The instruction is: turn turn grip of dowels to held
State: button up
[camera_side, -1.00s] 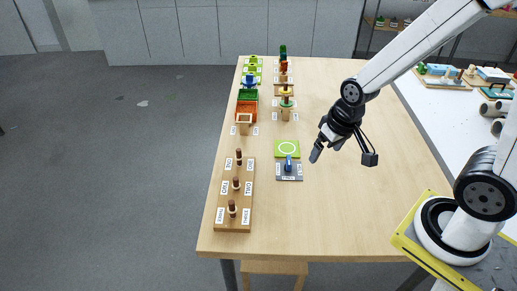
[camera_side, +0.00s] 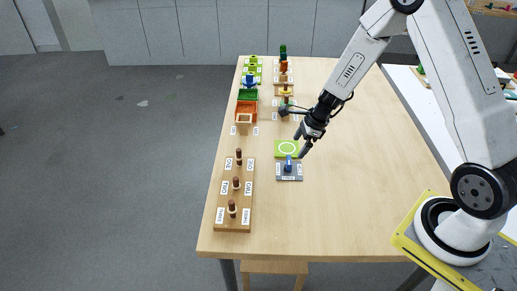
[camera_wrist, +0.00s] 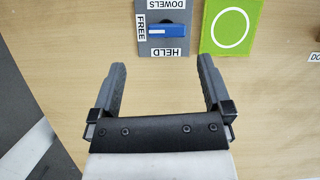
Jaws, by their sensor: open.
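The turn grip is a blue bar (camera_wrist: 168,29) on a grey plate (camera_wrist: 166,45) labelled DOWELS. It also shows in the side view (camera_side: 288,164). In the wrist view the bar lies crosswise, with a white mark at its left end towards the FREE label (camera_wrist: 140,25). The HELD label (camera_wrist: 167,53) is on the plate's near edge. My gripper (camera_wrist: 162,64) is open and empty, with its fingers short of the plate. In the side view my gripper (camera_side: 303,144) hangs above the table, just right of the green plate. The dowels (camera_side: 236,184) stand upright in a wooden board (camera_side: 233,219).
A green plate with a white ring (camera_side: 287,148) lies directly beside the grey plate. An orange bin (camera_side: 246,111), a green bin (camera_side: 248,96) and other small fixtures stand farther back. The table's right side and front are clear.

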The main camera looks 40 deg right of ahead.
aim_at(289, 159)
jog(key=shift+w+d+f+m, duration=0.35)
jog(key=shift+f+m, duration=0.1)
jog(key=shift+m, duration=0.15)
jog(key=shift+x, duration=3.9)
jog(key=c, duration=1.2)
